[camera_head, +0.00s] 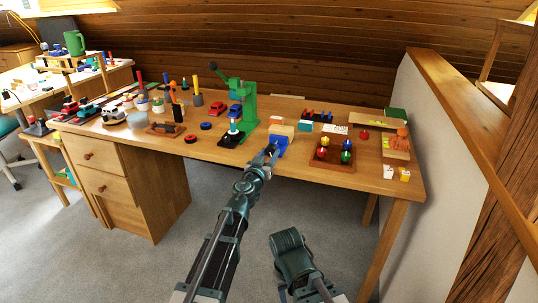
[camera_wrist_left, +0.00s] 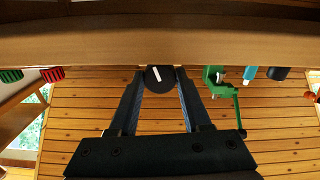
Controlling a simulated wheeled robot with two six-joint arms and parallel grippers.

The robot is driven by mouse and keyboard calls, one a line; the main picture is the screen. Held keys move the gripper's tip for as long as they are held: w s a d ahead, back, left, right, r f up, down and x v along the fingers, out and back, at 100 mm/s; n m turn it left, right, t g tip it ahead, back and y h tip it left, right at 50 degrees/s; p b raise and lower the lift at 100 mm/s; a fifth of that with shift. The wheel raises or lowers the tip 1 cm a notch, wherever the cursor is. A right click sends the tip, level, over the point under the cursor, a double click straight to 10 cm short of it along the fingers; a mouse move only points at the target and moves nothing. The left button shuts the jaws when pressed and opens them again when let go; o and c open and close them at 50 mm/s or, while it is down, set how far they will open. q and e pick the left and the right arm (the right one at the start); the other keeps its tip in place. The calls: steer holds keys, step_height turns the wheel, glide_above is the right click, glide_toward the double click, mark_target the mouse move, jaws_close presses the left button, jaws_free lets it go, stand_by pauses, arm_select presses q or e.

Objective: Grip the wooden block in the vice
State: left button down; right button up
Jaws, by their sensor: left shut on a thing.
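The blue vice (camera_head: 280,142) stands at the front edge of the workbench. A light wooden block (camera_head: 282,130) shows at the top of the vice; I cannot tell whether the vice jaws touch it. My left gripper (camera_head: 270,151) is at the front of the vice. In the left wrist view its two fingers are shut on a round black knob (camera_wrist_left: 159,79) with a white mark, just at the bench edge. The vice body and the block cannot be made out in that view. My right arm shows low in the head view, but its gripper cannot be seen.
A green press (camera_head: 243,108) stands left of the vice; it also shows in the left wrist view (camera_wrist_left: 216,78). A wooden tray (camera_head: 322,163) with several coloured pieces lies to the right. Toy cars and pots crowd the left of the workbench (camera_head: 205,152).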

arm_select(q)
steer(key=shift+m, duration=1)
steer(key=shift+c, duration=1.8)
jaws_free()
steer(key=v, duration=1.3)
steer(key=shift+s, duration=0.35)
steer(key=shift+a, duration=0.1)
